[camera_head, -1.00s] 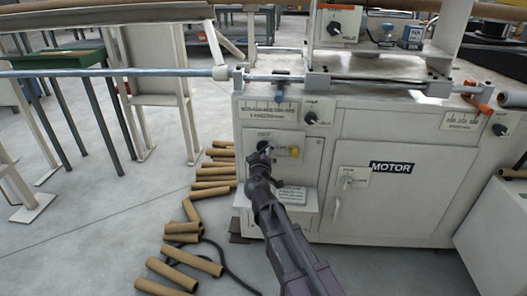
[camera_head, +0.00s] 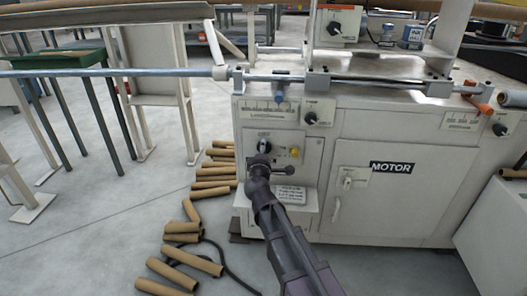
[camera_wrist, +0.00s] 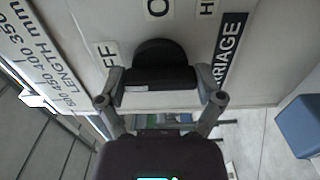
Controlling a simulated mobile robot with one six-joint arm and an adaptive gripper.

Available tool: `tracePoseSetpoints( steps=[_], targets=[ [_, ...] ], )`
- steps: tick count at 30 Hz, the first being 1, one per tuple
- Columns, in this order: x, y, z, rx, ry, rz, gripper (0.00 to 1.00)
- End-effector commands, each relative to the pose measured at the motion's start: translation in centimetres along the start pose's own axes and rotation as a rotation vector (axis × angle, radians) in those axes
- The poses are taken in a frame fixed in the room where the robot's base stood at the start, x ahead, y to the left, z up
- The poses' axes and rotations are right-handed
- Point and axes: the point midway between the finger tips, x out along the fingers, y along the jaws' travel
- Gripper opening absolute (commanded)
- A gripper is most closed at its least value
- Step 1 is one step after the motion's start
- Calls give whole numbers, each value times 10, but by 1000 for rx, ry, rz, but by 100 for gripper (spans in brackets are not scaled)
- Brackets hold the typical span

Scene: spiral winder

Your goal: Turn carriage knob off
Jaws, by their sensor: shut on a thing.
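The black carriage knob (camera_wrist: 160,65) is between the fingertips of my gripper (camera_wrist: 161,82) in the wrist view, with a finger against each end of its bar. A partly hidden label ending in "FF" (camera_wrist: 105,52) lies left of the knob, and a "CARRIAGE" label (camera_wrist: 228,48), partly covered, lies to the right. In the head view the knob (camera_head: 264,146) shows on the left panel of the white machine, and my gripper (camera_head: 261,160) reaches it from below. My gripper is shut on the knob. The knob's exact pointing direction is hard to tell.
A yellow button (camera_head: 294,152) sits right of the knob. Another black knob (camera_head: 311,118) is above it, and the MOTOR door (camera_head: 375,195) is to the right. A small ledge (camera_head: 291,194) juts out below. Cardboard tubes (camera_head: 208,188) lie on the floor at left.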

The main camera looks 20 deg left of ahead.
Motion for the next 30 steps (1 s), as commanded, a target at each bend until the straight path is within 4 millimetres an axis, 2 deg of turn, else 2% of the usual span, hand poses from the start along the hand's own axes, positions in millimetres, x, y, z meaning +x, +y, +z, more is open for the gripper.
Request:
tracePoseSetpoints(
  steps=[15,16,17,30],
  targets=[
    [1,0,0,-28,0,1,38],
    [1,0,0,-28,0,1,94],
    [1,0,0,-27,0,1,100],
    [-1,0,0,-25,1,0,100]
  ],
)
